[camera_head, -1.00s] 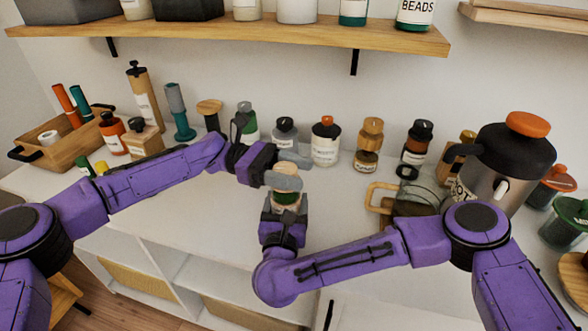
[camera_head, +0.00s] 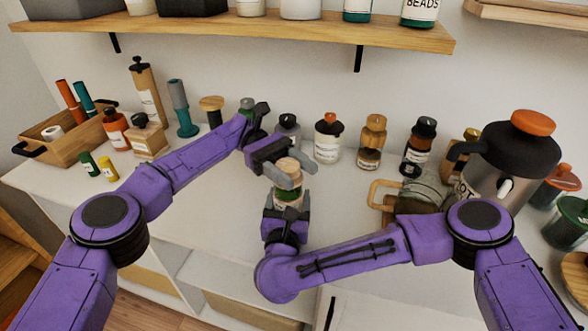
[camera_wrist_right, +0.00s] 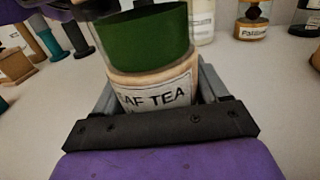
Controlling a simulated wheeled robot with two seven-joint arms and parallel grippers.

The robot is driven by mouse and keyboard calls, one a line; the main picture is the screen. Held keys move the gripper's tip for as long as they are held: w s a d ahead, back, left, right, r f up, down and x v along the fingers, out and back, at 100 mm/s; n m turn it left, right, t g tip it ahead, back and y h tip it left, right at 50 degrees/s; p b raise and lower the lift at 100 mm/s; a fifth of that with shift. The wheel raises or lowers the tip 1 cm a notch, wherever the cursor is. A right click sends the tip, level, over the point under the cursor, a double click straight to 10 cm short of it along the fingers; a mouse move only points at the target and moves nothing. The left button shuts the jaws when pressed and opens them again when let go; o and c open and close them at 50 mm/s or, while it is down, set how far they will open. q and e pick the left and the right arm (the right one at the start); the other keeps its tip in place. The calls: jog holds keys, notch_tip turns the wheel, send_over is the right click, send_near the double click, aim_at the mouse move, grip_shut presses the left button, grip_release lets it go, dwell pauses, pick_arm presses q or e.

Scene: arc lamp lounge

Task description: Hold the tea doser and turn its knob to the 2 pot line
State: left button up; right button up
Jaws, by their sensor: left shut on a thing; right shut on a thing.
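The tea doser (camera_head: 288,198) stands upright above the counter's front part, with a pale wooden top and a green band. In the right wrist view the doser (camera_wrist_right: 155,90) shows a "LEAF TEA" label below dark green glass. My right gripper (camera_head: 287,212) is shut around its lower body from the front. My left gripper (camera_head: 288,172) is shut on the wooden knob (camera_head: 288,163) at the top, coming from the upper left. The 2 pot line and any pointer on the knob cannot be made out.
Several jars and bottles line the back of the counter (camera_head: 220,205). A glass pitcher with a wooden handle (camera_head: 378,200) and a big steel pot (camera_head: 487,185) stand to the right. A wooden crate (camera_head: 75,150) is at the left. A shelf (camera_head: 240,35) hangs above.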

aim_at(294, 169)
pick_arm(q)
jog(key=shift+f, duration=0.1)
jog(key=o, duration=1)
notch_tip(294, 169, up, 10)
jog(key=shift+r, duration=0.1)
